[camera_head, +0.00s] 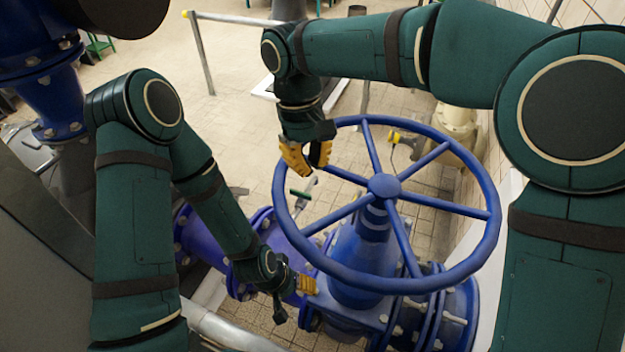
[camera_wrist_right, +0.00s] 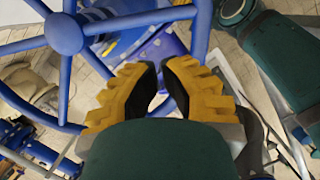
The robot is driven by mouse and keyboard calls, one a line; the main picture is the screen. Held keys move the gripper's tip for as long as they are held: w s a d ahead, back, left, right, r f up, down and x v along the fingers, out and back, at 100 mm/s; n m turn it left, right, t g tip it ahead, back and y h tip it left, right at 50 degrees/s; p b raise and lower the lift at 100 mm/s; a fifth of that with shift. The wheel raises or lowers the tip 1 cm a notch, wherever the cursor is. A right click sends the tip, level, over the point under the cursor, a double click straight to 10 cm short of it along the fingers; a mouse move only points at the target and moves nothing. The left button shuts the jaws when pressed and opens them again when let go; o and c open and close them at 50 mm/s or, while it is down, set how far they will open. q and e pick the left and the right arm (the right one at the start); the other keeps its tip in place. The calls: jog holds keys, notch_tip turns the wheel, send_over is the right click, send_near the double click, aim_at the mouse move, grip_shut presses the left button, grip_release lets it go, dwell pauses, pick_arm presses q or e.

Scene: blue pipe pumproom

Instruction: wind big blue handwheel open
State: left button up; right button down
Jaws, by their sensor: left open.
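The big blue handwheel (camera_head: 383,186) stands tilted on top of the blue valve body, with several spokes meeting at a round hub. It also shows in the right wrist view, its hub (camera_wrist_right: 63,33) at the upper left. My right gripper (camera_head: 306,160) is at the wheel's upper-left rim, fingers pointing down. In the wrist view its yellow fingers (camera_wrist_right: 160,68) stand apart with blue showing between them; whether they press on the rim cannot be told. My left gripper (camera_head: 300,293) is open, low beside the valve body under the rim's left side, and partly hidden.
Blue flanged pipes (camera_head: 205,240) run left from the valve body (camera_head: 360,260). A metal railing (camera_head: 200,55) stands behind. Tiled floor (camera_head: 235,125) is clear at the upper left.

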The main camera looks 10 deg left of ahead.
jog(key=c, duration=1.3)
grip_release()
jog(key=shift+r, duration=0.35)
jog(key=o, duration=0.5)
jog(key=shift+w+a, duration=0.15)
jog(key=shift+o, duration=0.6)
jog(key=w+a+f+m+t+y+p, duration=0.1)
jog(key=w+m+y+p, duration=0.2)
jog(key=w+m, duration=0.4)
jog(key=m+p, duration=0.1)
jog(key=m, duration=0.1)
jog(key=shift+w+a+f+m+p, duration=0.2)
jog(key=shift+f+m+p, duration=0.1)
jog(key=w+d+r+m+t+y+p, duration=0.1)
jog(key=w+d+m+t+p, duration=0.15)
jog(key=w+m, duration=0.35)
jog(key=w+d+r+m+t+p, duration=0.1)
jog(key=w+d+m+t, duration=0.15)
jog(key=w+m, duration=0.3)
jog(key=x, duration=0.9)
jog(key=a+x, duration=0.1)
jog(key=x, duration=0.4)
jog(key=shift+w+a+r, duration=0.1)
jog(key=shift+w, duration=0.05)
jog(key=shift+r, duration=0.1)
grip_shut()
